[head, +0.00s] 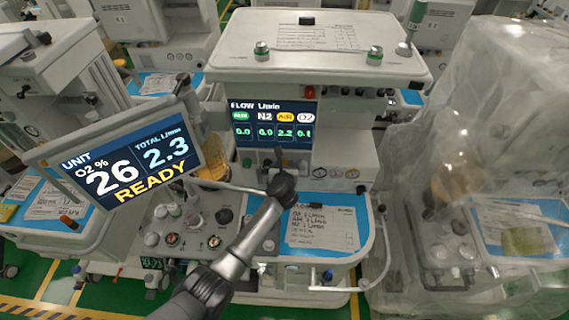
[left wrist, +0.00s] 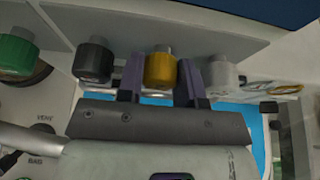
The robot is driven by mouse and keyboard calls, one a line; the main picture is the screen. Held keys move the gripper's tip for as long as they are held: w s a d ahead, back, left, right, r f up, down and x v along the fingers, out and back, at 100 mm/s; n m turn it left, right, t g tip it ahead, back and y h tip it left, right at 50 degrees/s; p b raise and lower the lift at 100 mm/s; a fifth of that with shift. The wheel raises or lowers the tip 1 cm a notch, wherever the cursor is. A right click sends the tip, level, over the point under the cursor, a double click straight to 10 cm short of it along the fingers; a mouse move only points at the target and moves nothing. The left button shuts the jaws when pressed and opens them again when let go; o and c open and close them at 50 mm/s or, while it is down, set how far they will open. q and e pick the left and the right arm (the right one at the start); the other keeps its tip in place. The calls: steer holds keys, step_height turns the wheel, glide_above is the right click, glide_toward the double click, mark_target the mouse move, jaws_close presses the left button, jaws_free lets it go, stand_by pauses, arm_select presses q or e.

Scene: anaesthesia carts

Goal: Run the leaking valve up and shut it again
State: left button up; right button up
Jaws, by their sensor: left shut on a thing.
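The yellow valve knob (left wrist: 159,71) sits in a row under the machine's panel, between a black knob (left wrist: 93,61) and a white knob (left wrist: 220,76). My left gripper (left wrist: 161,80) has one finger on each side of the yellow knob and is shut on it. The display reads 0.0, 0.0, 2.2 under the yellow label, and 0.1. My right gripper is not in view.
A green knob (left wrist: 15,55) sits at the far left of the row. A monitor (head: 125,165) reads O2 26, total 2.3 and READY. A blue worktop (head: 360,208) with a written sheet (head: 323,228) lies below. A plastic-covered cart (head: 480,150) stands at right.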

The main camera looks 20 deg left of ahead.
arm_select(q)
steer(key=shift+d+m+y, duration=0.1)
steer(key=shift+m+y, duration=0.6)
steer(key=shift+m, duration=0.3)
steer(key=o, duration=0.6)
steer(key=shift+o, duration=0.2)
steer(key=shift+s+d+r, duration=0.15)
steer(key=shift+s, duration=0.1)
steer(key=p+v, duration=0.2)
steer(key=v, duration=0.5)
